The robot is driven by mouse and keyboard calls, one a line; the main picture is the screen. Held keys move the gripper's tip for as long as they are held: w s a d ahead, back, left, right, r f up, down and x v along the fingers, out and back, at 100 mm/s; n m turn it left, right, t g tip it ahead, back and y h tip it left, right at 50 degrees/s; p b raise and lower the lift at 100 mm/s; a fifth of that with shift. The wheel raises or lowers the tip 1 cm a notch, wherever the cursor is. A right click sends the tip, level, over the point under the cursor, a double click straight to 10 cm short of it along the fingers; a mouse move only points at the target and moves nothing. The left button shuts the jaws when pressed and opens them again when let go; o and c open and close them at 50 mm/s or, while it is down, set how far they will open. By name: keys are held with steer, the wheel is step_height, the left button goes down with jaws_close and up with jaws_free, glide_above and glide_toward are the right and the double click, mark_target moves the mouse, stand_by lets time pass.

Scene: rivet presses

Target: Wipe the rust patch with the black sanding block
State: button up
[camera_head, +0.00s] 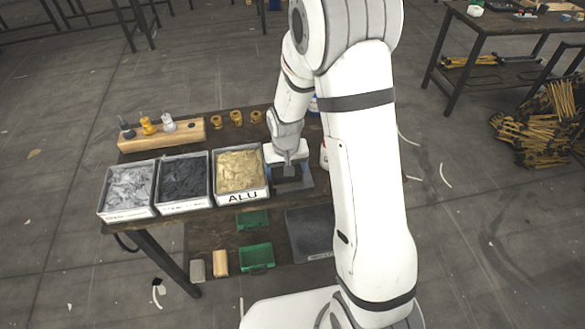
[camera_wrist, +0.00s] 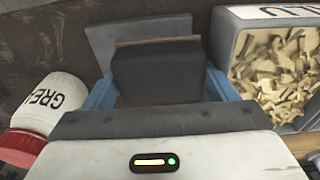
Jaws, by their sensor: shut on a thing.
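My gripper (camera_head: 287,166) is over the right part of the workbench. In the wrist view, its blue fingers (camera_wrist: 160,86) are shut on the black sanding block (camera_wrist: 157,68), one finger on each side. In the head view, the block (camera_head: 288,171) is a dark shape under the gripper. A flat grey plate (camera_wrist: 112,38) lies beyond and beneath the block; it also shows in the head view (camera_head: 305,184). A thin brown strip shows along the block's far edge; I cannot tell whether it is rust or part of the block. No rust patch is clearly visible. I cannot tell whether the block touches the plate.
The ALU bin (camera_head: 240,172) stands close left of my gripper, beside a dark-filled bin (camera_head: 184,208) and a silver-filled bin (camera_head: 128,214). A white GREASE-like container (camera_wrist: 50,103) with a red part is close on the other side. Green trays (camera_head: 257,257) sit on the lower shelf.

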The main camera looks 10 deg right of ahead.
mark_target(299, 166)
steer(key=shift+w+a+r, duration=0.15)
steer(key=shift+a, duration=0.35)
steer(key=shift+w+a+r, duration=0.15)
steer(key=shift+a, duration=0.3)
steer(key=shift+d+r, duration=0.1)
steer(key=shift+d, duration=0.7)
steer(key=shift+s+d, duration=0.15)
steer(key=shift+d, duration=0.15)
steer(key=shift+s+d+b, duration=0.1)
steer(key=shift+d+b, duration=0.3)
steer(key=shift+d, duration=1.35)
steer(key=shift+r+p, duration=1.85)
steer(key=shift+r, duration=1.15)
steer(key=shift+r, duration=0.1)
